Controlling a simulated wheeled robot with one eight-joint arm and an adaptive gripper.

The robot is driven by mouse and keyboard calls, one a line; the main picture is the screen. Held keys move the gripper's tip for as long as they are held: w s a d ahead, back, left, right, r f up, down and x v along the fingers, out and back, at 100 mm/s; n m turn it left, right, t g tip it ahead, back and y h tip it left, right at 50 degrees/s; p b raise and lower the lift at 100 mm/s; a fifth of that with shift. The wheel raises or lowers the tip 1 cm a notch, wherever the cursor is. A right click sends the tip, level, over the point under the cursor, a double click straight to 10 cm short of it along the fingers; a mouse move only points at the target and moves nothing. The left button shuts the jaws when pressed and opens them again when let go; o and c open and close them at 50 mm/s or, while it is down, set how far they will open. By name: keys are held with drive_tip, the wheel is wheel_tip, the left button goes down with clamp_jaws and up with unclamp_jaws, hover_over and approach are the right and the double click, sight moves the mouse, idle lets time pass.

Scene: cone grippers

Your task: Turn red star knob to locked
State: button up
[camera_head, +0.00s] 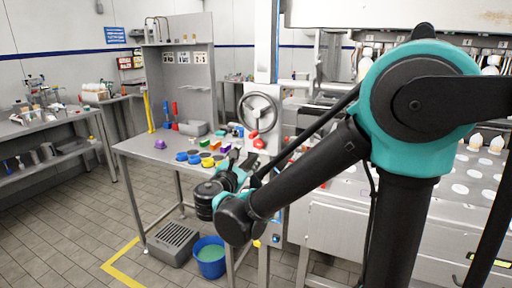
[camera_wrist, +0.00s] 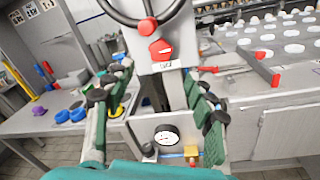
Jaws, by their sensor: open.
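The red star knob (camera_wrist: 160,49) sits on the pale upright panel in the wrist view, just under the handwheel. A small label (camera_wrist: 164,65) is below it, too small to read. The knob also shows as a small red spot in the head view (camera_head: 259,143). My gripper (camera_wrist: 156,75) is open, with one finger on each side of the picture and the knob ahead between their tips. Nothing is held, and the fingers look apart from the knob. In the head view my gripper (camera_head: 238,165) is near the panel, partly hidden by my arm.
A handwheel (camera_head: 259,112) with a red grip (camera_wrist: 147,26) is above the knob. A gauge (camera_wrist: 167,134) and brass valve (camera_wrist: 191,153) are lower down. Coloured parts lie on the metal table (camera_head: 140,148) at left. A blue bucket (camera_head: 210,262) stands below.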

sight(258, 145)
drive_tip(key=x, duration=1)
drive_tip(key=shift+w, duration=0.25)
drive_tip(key=c, duration=1.1)
drive_tip(key=shift+c, duration=0.2)
